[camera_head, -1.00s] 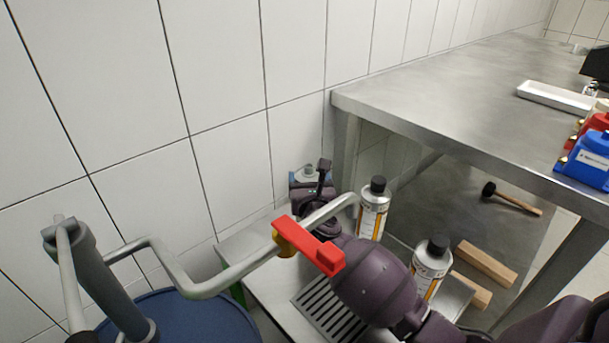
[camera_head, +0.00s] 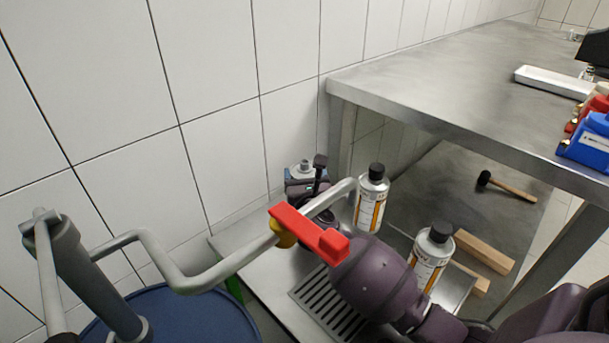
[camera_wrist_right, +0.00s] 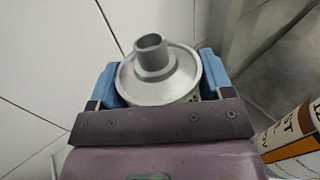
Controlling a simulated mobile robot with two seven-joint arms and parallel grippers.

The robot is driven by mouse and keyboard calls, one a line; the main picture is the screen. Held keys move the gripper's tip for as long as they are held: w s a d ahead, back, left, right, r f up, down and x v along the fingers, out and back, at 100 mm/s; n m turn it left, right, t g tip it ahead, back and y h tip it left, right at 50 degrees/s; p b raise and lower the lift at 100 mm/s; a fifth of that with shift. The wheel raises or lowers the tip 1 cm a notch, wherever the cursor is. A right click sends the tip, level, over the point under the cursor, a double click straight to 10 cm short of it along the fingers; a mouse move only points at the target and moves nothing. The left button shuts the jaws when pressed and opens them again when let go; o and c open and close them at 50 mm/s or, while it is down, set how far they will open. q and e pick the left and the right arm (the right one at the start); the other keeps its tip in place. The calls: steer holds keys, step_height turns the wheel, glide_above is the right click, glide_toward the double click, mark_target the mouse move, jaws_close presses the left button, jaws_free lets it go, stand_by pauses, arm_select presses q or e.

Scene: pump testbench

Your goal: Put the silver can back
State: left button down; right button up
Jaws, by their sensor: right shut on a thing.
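The silver can (camera_wrist_right: 165,80) has a conical metal top with a short spout. My right gripper (camera_wrist_right: 160,88) is shut on it, with blue fingers on both sides of it in the right wrist view. In the head view the can's top (camera_head: 305,166) shows just above the right gripper (camera_head: 306,180), near the tiled wall and left of the bench. The can looks upright. Its lower part and base are hidden, so I cannot tell whether it touches the stand (camera_head: 235,240). My left gripper is not in view.
Two bottles with black caps, the rear one (camera_head: 372,200) and the front one (camera_head: 428,262), stand right of my right arm. A pipe with a red valve handle (camera_head: 305,232) crosses before the arm. A blue drum (camera_head: 190,315) is at lower left. The steel bench (camera_head: 440,95) rises at right.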

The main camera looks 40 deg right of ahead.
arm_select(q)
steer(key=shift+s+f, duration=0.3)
arm_select(e)
steer(key=shift+f, duration=0.5)
steer(key=o, duration=1.4)
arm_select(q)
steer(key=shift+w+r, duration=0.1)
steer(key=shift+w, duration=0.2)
arm_select(e)
steer(key=o, duration=0.3)
arm_select(q)
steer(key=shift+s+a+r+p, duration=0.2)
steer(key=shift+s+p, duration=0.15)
steer(key=shift+p, duration=0.4)
arm_select(e)
steer(key=shift+v, duration=5.45)
